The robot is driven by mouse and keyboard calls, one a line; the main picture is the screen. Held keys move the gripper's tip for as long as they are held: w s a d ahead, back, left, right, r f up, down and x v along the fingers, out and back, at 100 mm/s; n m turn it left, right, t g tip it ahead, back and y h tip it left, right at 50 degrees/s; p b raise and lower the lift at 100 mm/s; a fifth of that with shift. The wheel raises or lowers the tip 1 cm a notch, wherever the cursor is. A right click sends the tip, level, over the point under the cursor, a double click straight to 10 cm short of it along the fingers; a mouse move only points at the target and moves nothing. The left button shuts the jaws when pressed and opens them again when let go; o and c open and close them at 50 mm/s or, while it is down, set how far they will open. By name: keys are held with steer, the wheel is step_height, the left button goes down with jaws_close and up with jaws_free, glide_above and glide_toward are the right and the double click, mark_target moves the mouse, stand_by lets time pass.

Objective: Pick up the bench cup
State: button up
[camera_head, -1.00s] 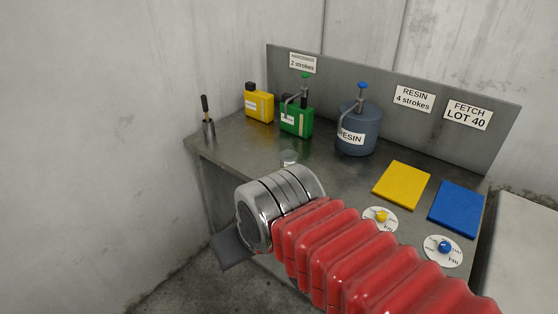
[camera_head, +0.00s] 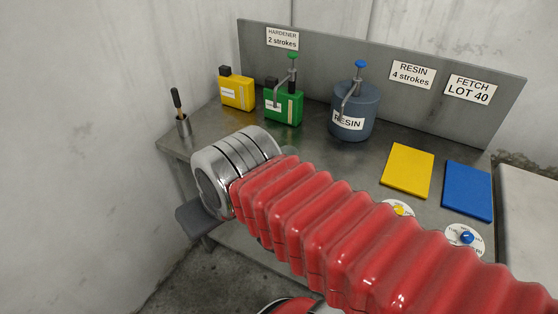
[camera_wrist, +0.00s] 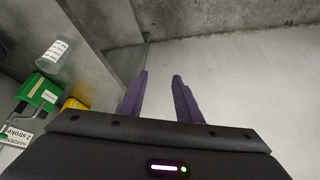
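The bench cup (camera_wrist: 54,56) is a small clear cup with a white printed label. In the wrist view it stands at the upper left, on the grey bench, well to the left of my fingers. The fingers point at the bare floor and wall area, off the bench. In the head view my arm hides the fingers.
On the bench (camera_head: 350,165) are a yellow canister (camera_head: 237,92), a green hardener pump (camera_head: 284,106), a blue-grey resin pump (camera_head: 354,112), and a brush in a holder (camera_head: 183,125). Yellow (camera_head: 408,170) and blue (camera_head: 467,190) plates lie right. A wall closes the left.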

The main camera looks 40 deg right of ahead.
steer(key=shift+w, duration=0.4)
steer(key=shift+o, duration=0.6)
